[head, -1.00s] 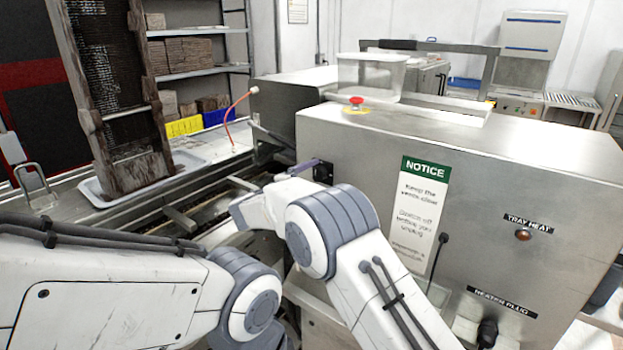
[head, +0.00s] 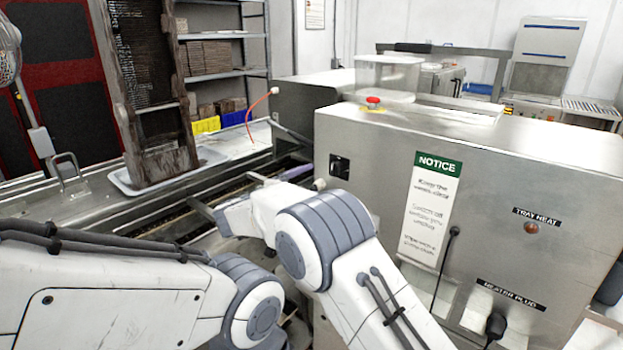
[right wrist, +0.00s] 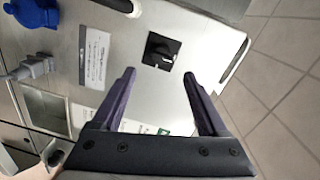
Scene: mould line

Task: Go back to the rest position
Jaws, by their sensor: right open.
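My right gripper (right wrist: 158,78) is open and empty in the right wrist view, its two dark purple fingers spread apart. Between and beyond the fingertips is a black rotary switch (right wrist: 163,50) on a steel panel, with nothing gripped. In the head view a purple finger of the right gripper (head: 299,172) shows past my right arm, left of and apart from the same switch (head: 340,167). The rest of that gripper is hidden behind my arm. My left arm comes in from the left, and its gripper is not in view.
The steel machine (head: 385,150) with a notice sign (head: 431,205) stands close on the right. A clear bin (head: 388,74) and a red button (head: 373,101) are on top. At left, a dark mould frame (head: 150,110) stands in a white tray (head: 208,156).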

